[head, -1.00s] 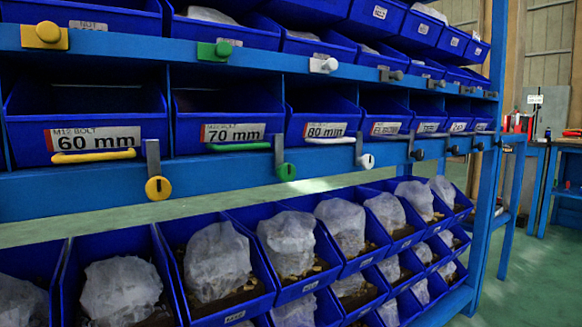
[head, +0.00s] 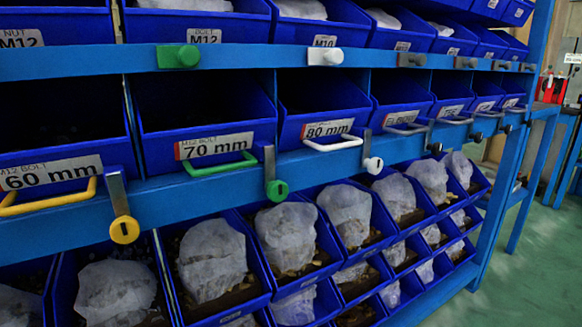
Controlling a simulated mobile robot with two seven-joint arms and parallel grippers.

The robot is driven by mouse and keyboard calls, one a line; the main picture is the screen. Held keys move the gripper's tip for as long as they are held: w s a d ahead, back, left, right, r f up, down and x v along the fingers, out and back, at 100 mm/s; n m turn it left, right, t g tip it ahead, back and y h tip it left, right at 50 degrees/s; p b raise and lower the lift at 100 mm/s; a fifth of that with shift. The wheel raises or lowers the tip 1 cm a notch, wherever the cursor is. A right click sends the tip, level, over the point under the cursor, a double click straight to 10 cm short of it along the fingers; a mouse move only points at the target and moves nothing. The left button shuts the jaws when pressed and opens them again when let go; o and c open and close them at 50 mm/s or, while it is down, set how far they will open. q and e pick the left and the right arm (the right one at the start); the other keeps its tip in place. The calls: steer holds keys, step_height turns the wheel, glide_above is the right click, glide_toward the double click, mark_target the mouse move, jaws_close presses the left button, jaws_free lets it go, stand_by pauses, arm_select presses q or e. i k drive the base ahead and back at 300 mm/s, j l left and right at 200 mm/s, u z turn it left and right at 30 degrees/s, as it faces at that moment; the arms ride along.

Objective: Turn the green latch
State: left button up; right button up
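A green latch (head: 276,187) hangs on the lower blue rail in front of the shelf. Its metal plate points up and its round green knob is at the bottom. Its plate top sits at the right edge of the 70 mm bin (head: 155,146), which has a green handle (head: 220,164). A second green latch (head: 178,56) lies sideways on the upper blue rail, above the 70 mm bin. Neither of my grippers is in view, and nothing touches either green latch.
A yellow latch (head: 123,222) hangs to the left and a white latch (head: 373,160) to the right on the lower rail. Bins with bagged parts (head: 212,260) slope out below. Open green floor (head: 520,265) lies at the right.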

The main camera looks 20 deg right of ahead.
mark_target(278, 191)
steer(key=i+l+u, duration=0.2)
steer(key=l, duration=0.55)
steer(key=i+l+u, duration=0.15)
steer(key=l, duration=0.55)
steer(key=l+u, duration=0.2)
steer(key=l, duration=0.55)
